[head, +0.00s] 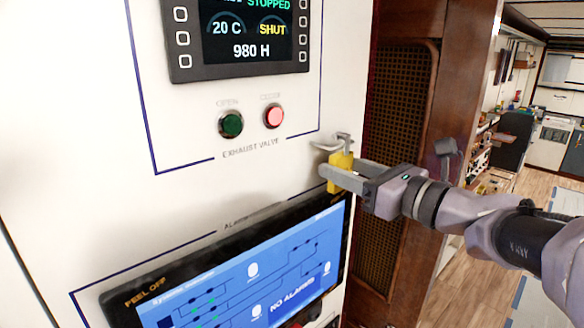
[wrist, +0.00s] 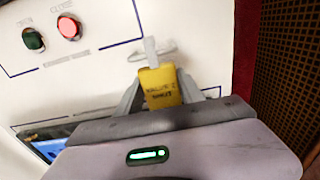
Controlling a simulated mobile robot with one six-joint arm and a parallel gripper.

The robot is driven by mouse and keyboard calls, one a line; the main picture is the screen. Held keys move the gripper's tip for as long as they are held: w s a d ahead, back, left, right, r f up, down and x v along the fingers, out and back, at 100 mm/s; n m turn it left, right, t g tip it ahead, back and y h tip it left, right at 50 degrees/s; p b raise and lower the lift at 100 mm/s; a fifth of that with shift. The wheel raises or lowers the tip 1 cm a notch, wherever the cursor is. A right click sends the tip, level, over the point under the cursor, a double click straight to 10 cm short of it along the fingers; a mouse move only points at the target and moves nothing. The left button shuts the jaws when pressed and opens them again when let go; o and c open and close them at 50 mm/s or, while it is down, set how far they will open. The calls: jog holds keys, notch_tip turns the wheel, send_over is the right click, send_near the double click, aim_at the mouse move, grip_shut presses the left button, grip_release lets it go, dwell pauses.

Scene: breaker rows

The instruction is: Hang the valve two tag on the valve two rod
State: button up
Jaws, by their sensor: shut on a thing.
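A yellow tag (head: 341,172) with dark, blurred lettering sits between the two fingers of my gripper (head: 332,171). The tag is upright, in front of the white panel at its right edge, below the exhaust valve buttons. It also shows in the wrist view (wrist: 160,87), pinched by my gripper (wrist: 160,82). A pale grey metal piece with a ring-like or curved part (head: 330,143) shows just above the tag, also in the wrist view (wrist: 152,50). I cannot tell which part of it is rod and which is the tag's loop, or whether the loop is around a rod.
A green button (head: 230,124) and a red button (head: 274,116) are on the panel (head: 180,210), up and left of the tag. A tilted blue screen (head: 250,272) juts out below. A brown wooden frame with mesh (head: 400,95) stands at the right.

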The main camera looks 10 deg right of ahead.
jog(key=shift+f, duration=0.35)
jog(key=o, duration=1.4)
jog(key=shift+s, duration=0.1)
